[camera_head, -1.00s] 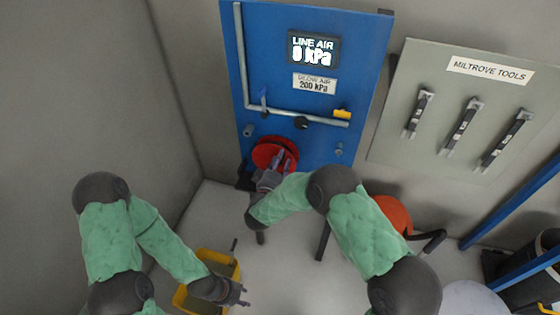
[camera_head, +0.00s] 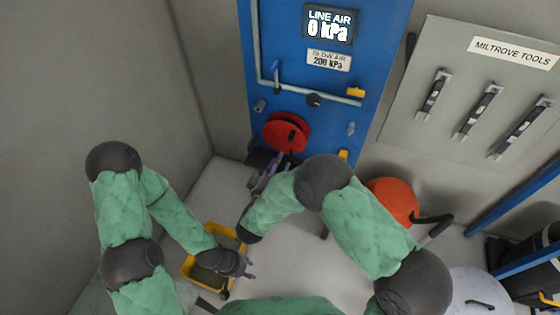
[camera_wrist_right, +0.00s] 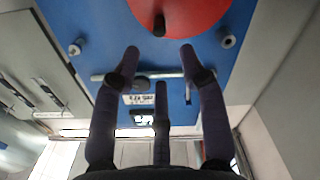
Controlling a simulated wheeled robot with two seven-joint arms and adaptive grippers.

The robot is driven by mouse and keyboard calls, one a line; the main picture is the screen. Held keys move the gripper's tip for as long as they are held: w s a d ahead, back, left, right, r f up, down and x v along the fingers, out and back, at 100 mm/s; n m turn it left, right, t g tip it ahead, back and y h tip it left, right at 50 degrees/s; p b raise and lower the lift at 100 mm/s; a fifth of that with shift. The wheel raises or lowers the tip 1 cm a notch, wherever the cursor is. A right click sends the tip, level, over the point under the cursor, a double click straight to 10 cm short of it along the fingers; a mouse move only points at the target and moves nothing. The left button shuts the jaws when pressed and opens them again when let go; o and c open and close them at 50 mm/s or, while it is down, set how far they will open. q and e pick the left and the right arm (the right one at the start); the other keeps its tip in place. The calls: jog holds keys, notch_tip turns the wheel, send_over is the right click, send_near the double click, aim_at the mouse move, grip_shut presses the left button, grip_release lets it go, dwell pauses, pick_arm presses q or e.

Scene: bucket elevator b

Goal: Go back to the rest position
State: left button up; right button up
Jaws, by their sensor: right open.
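My right gripper (camera_head: 270,172) is just below and in front of the red round wheel (camera_head: 286,132) on the blue panel (camera_head: 385,40). In the right wrist view, the fingers of this gripper (camera_wrist_right: 160,62) are spread and empty. The red wheel (camera_wrist_right: 180,14) lies beyond their tips, with no finger closed on it. My left gripper (camera_head: 240,266) is low in the head view, over the right edge of a yellow bin (camera_head: 190,270). Its fingers are too small to tell open from shut, and I see nothing clearly held.
A display (camera_head: 329,24) on the panel reads LINE AIR 0 kPa. A grey pipe (camera_head: 300,92) with small valves crosses the panel. A tool board (camera_head: 440,130) hangs at the right. An orange object (camera_head: 393,200) and blue bars (camera_head: 520,190) stand on the right. A bare wall is at left.

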dwell(0.3)
jog(key=s+d+f+g+y+b, duration=0.1)
jog(key=d+f+g+y, duration=0.15)
jog(key=f, duration=0.75)
jog(key=s+d+f+g+y+b, duration=0.15)
jog(key=f+g+y, duration=0.25)
jog(key=f, duration=0.5)
jog(key=s+d+f+m+g+y+b, duration=0.1)
jog(key=s+f+g, duration=0.4)
jog(key=s, duration=0.6)
jog(key=s+d+f+m+g+y, duration=0.2)
jog(key=s+f, duration=0.4)
jog(key=s, duration=0.5)
jog(key=g+y, duration=0.1)
jog(key=g, duration=0.1)
jog(key=shift+s+m+g+b, duration=0.35)
jog(key=shift+m+b, duration=0.05)
jog(key=shift+d, duration=0.1)
